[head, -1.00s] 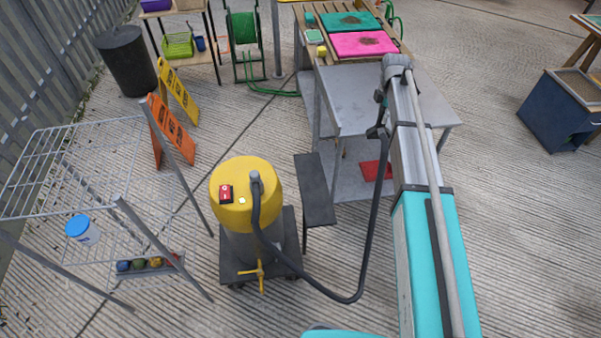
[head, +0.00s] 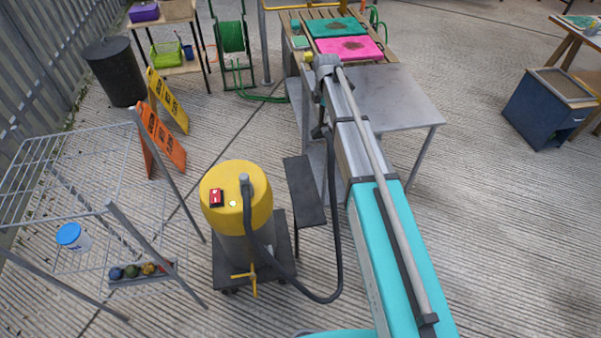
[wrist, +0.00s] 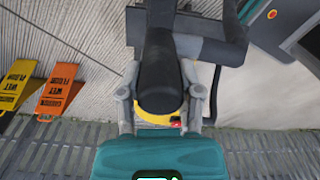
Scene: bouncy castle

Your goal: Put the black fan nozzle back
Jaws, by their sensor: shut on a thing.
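My gripper (wrist: 160,92) is shut on a black tapered piece, the black nozzle (wrist: 160,70), which runs up the wrist view between the two grey fingers. A wider dark shape crosses behind its top; I cannot tell whether it belongs to the nozzle. In the head view the nozzle (head: 321,131) hangs under the end of my arm, with a black hose (head: 337,230) looping from it to the yellow vacuum (head: 237,190). The gripper is mostly hidden by my arm there.
A narrow black stand (head: 304,190) is beside the vacuum. A grey table (head: 395,95) is behind and right of my arm. A wire rack (head: 60,190) stands left, with orange (head: 160,140) and yellow (head: 168,100) signs behind it.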

